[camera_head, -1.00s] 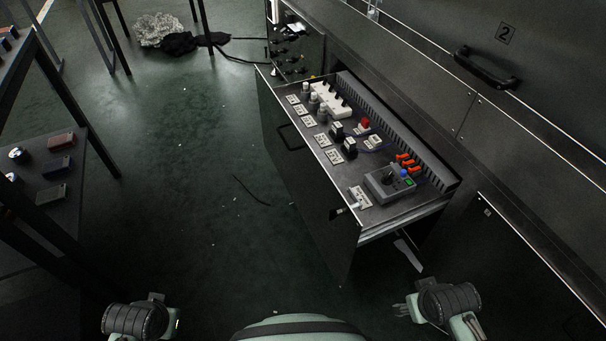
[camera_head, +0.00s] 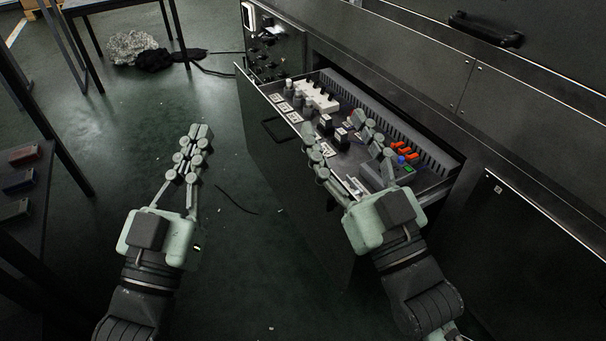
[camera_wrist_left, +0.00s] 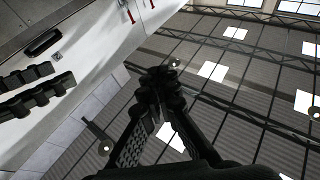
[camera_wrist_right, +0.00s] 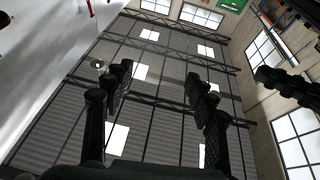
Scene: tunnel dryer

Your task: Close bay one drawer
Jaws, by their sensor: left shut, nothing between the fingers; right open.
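The dark drawer (camera_head: 258,132) stands pulled out of the cabinet, its tray of electrical parts exposed. Its handle (camera_head: 277,131) is on the outer front face. My left gripper (camera_head: 197,131) is shut and empty, left of the drawer front and apart from it in the picture. It also shows shut in the left wrist view (camera_wrist_left: 158,82). My right gripper (camera_head: 337,126) is open and appears over the near half of the drawer, hiding some parts there; whether it touches anything I cannot tell. Its spread fingers show in the right wrist view (camera_wrist_right: 155,85).
The drawer holds white sockets (camera_head: 317,96), orange switches (camera_head: 403,151) and a grey control box. A dark cabinet (camera_head: 425,75) runs along the right. A rack with small boxes (camera_head: 22,180) stands at left. The green floor (camera_head: 210,85) between is mostly clear, with a loose cable.

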